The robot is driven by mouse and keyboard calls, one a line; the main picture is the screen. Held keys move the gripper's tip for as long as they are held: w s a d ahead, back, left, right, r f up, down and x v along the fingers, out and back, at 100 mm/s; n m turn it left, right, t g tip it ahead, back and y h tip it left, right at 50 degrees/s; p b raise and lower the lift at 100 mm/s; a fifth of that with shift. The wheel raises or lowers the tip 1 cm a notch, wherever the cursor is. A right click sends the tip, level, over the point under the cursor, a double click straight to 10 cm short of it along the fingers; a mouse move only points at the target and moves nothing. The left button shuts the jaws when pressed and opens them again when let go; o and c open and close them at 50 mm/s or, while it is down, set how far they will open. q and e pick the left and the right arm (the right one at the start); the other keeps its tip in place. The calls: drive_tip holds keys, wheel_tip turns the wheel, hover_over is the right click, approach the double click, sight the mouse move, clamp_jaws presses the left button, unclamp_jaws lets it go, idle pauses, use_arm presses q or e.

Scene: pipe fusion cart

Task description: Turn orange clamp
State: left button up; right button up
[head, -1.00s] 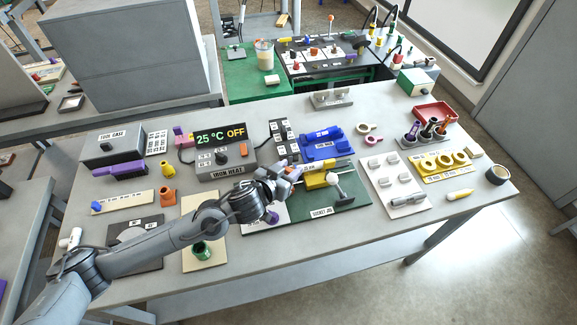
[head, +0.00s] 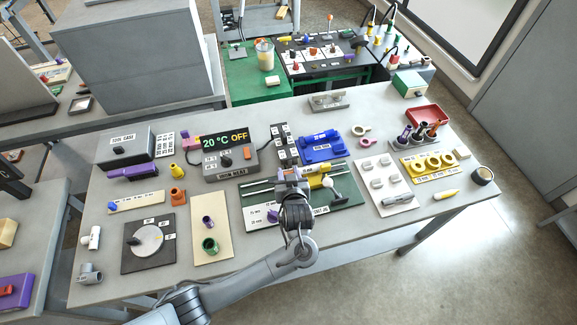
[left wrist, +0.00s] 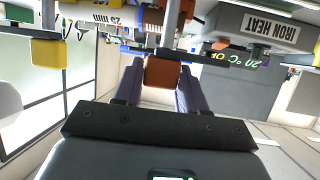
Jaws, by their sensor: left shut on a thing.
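The orange clamp (left wrist: 163,72) shows in the left wrist view as a small orange block between the two dark purple fingers. My left gripper (left wrist: 161,88) is shut on it. In the head view my left gripper (head: 291,178) is over the green jig board (head: 346,196), and it hides the clamp there. Metal rods run past the clamp in the left wrist view. A yellow block (head: 318,182) is just right of the gripper in the head view. My right gripper is not in view.
The iron heater box (head: 231,160) stands left of the gripper, its display reading 20 °C OFF. A blue fixture (head: 322,147) lies behind. A white plate with grey blocks (head: 372,204) is to the right. The table's front right stretch is bare.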

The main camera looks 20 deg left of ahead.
use_arm(q)
drive_tip(key=shift+n+g+y+p, duration=0.5)
drive_tip(key=shift+n+y, duration=0.2)
drive_tip(key=o, duration=1)
drive_tip(key=shift+w, duration=0.1)
